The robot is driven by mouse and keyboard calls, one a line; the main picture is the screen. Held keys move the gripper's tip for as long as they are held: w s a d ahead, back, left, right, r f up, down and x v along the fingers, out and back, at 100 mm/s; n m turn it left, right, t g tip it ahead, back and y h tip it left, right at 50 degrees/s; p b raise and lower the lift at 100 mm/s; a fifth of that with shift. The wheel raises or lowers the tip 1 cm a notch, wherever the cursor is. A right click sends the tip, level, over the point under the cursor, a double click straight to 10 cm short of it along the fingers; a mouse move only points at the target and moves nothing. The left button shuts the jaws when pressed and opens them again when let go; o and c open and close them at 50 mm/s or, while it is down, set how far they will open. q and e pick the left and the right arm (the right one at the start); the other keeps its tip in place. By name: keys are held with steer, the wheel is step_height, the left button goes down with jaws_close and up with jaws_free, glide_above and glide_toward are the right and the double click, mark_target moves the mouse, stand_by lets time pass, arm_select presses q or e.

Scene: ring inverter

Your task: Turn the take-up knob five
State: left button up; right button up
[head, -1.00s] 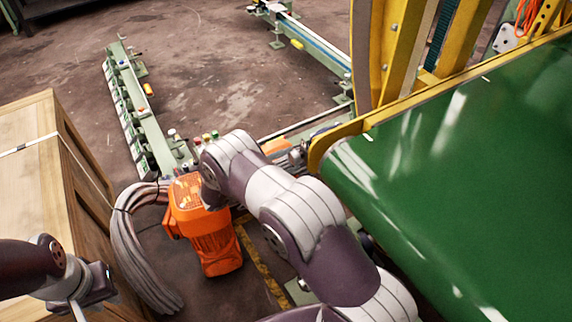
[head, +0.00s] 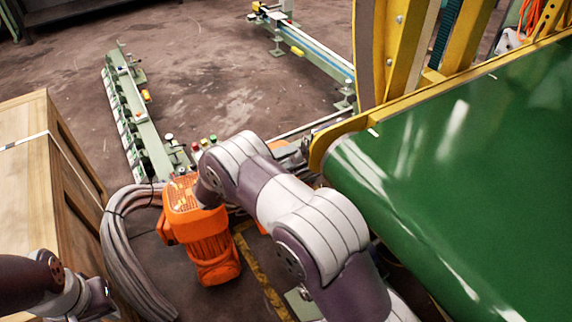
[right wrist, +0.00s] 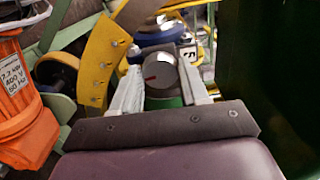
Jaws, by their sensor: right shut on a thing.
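The take-up knob (right wrist: 160,72) is a grey round knob with a red mark on its face, in the middle of the right wrist view. A small tag that looks like a 5 (right wrist: 188,52) is just right of it. My right gripper (right wrist: 163,85) has one finger on each side of the knob and is shut on it. In the head view my right arm hides the knob and I cannot make out the right fingertips. My left gripper (head: 98,297) is at the bottom left of the head view, by the crate; its fingers are not clear.
An orange motor (head: 212,245) stands beside my right arm, also at the left of the right wrist view (right wrist: 22,110). Grey cables (head: 120,240) lie by a wooden crate (head: 25,170). A green belt (head: 450,180) fills the right. A yellow curved guard (right wrist: 97,60) is close left of the knob.

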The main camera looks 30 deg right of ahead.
steer(key=shift+f+m+b, duration=0.3)
steer(key=shift+m+b, duration=0.1)
steer(key=shift+m, duration=0.2)
steer(key=m+b, duration=0.3)
steer(key=b, duration=0.1)
steer(key=m+b, duration=0.3)
steer(key=b, duration=0.2)
steer(key=m+b, duration=0.4)
steer(key=b, duration=0.1)
steer(key=shift+f, duration=0.3)
steer(key=m+b, duration=1.1)
steer(key=b, duration=1.4)
steer(key=shift+s+r+m+b, duration=0.1)
steer(key=shift+r+m+b, duration=0.05)
steer(key=shift+m+b, duration=0.15)
steer(key=shift+r+m+b, duration=0.2)
steer(key=shift+m+b, duration=0.25)
steer(key=shift+m, duration=0.45)
steer(key=shift+r+m, duration=0.2)
steer(key=shift+m, duration=2)
steer(key=o, duration=1.1)
steer(key=shift+c, duration=0.2)
